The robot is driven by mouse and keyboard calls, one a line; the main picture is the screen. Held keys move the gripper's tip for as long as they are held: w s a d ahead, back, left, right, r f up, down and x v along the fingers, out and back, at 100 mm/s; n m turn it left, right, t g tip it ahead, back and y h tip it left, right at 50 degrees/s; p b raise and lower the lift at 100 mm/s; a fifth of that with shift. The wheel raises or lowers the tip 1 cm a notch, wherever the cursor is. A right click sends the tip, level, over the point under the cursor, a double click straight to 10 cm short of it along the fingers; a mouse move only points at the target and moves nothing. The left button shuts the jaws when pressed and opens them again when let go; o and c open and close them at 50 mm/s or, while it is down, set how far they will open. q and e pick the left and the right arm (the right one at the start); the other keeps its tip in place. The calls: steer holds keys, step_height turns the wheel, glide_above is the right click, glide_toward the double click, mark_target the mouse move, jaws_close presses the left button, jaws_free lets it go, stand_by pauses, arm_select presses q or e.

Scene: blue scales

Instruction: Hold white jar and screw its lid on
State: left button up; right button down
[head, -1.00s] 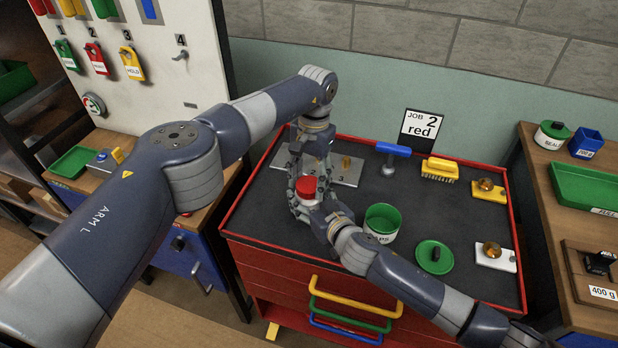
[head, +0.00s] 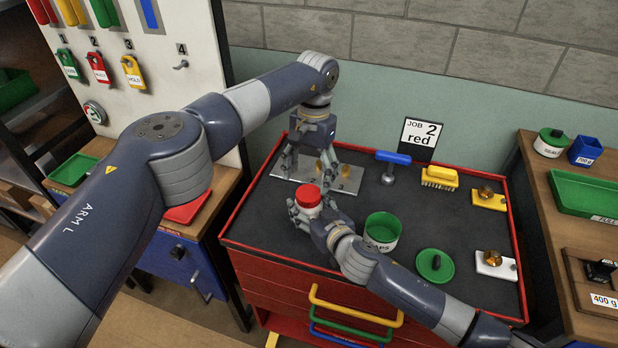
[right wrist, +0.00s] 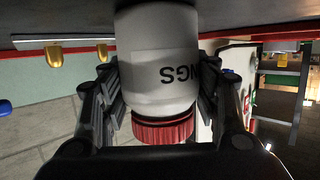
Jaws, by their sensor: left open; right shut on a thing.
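A white jar (right wrist: 158,60) with a red ribbed lid (right wrist: 162,130) on its mouth fills the middle of the right wrist view, its dark lettering upside down. How tight the lid sits cannot be told. In the head view the red lid (head: 308,193) shows from above, with the jar mostly hidden below it. My right gripper (head: 304,212) is shut around the jar's body, with fingers on both sides. My left gripper (head: 304,168) is open and empty just behind the jar, pointing down over the grey metal plate (head: 343,189), apart from the lid.
A job card (head: 420,139) stands behind.

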arm_select(q)
steer(key=shift+c, duration=0.4)
steer(key=n, duration=0.4)
steer(key=shift+s, duration=0.2)
steer(key=n, duration=0.5)
steer(key=shift+s+d, duration=0.1)
steer(key=n, duration=0.5)
steer(key=shift+r+n, duration=0.2)
steer(key=shift+n, duration=0.1)
steer(key=n, duration=0.5)
steer(key=shift+s+r, duration=0.1)
steer(key=shift+r, duration=0.1)
steer(key=n, duration=0.5)
steer(key=shift+r+n, duration=0.3)
steer(key=n, duration=0.3)
steer(key=shift+r+n+t, duration=0.15)
steer(key=shift+n+t, duration=0.15)
steer(key=n, duration=0.5)
steer(key=shift+r+h, duration=0.3)
steer(key=shift+r, duration=0.05)
steer(key=n, duration=0.4)
steer(key=shift+w+r+t, duration=0.25)
steer(key=shift+r+t, duration=0.05)
